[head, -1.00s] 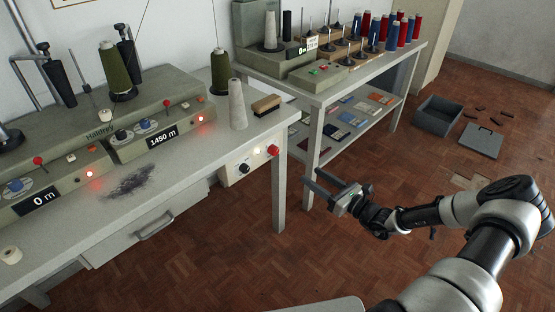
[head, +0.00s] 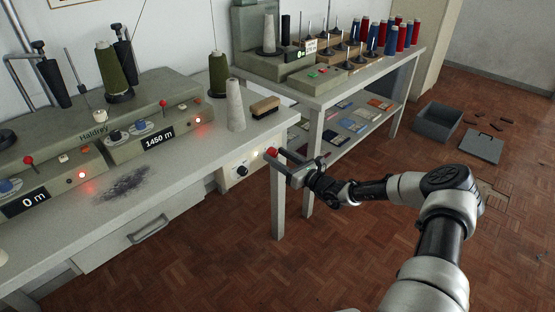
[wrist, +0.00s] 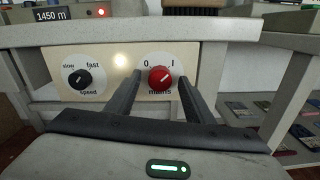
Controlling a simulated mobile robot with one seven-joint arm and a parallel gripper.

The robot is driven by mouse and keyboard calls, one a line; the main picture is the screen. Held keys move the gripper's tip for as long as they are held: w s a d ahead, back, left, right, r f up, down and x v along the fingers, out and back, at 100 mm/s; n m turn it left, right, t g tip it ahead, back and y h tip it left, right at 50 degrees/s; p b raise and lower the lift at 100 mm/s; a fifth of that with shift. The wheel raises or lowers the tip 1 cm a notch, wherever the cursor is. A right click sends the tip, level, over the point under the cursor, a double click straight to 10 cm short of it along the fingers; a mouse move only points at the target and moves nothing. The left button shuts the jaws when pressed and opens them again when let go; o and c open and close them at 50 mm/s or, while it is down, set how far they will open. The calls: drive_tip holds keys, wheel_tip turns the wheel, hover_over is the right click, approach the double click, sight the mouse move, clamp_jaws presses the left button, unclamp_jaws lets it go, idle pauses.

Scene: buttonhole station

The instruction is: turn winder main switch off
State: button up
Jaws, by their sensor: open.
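The red mains knob (wrist: 160,78) sits on the cream switch panel (wrist: 205,60) under the winder table, with marks 0 at its upper left and I at its upper right. Its pale pointer line seems to lean toward the I. A lamp (wrist: 120,61) left of it glows. In the head view the red knob (head: 271,152) shows at the table's right end. My gripper (head: 284,163) is open in front of the panel. In the wrist view its fingers stand left and right of the knob, apart from it as far as I can tell.
A black speed knob (wrist: 83,79) is left on the same panel. The table leg (head: 278,205) stands close by my gripper. The winder table (head: 200,155) bears cones and a brush (head: 265,107). A second table (head: 330,95) is behind.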

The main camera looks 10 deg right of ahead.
drive_tip(key=shift+w+a, duration=0.15)
drive_tip(key=shift+w, duration=0.05)
drive_tip(key=c, duration=1)
drive_tip(key=shift+c, duration=0.2)
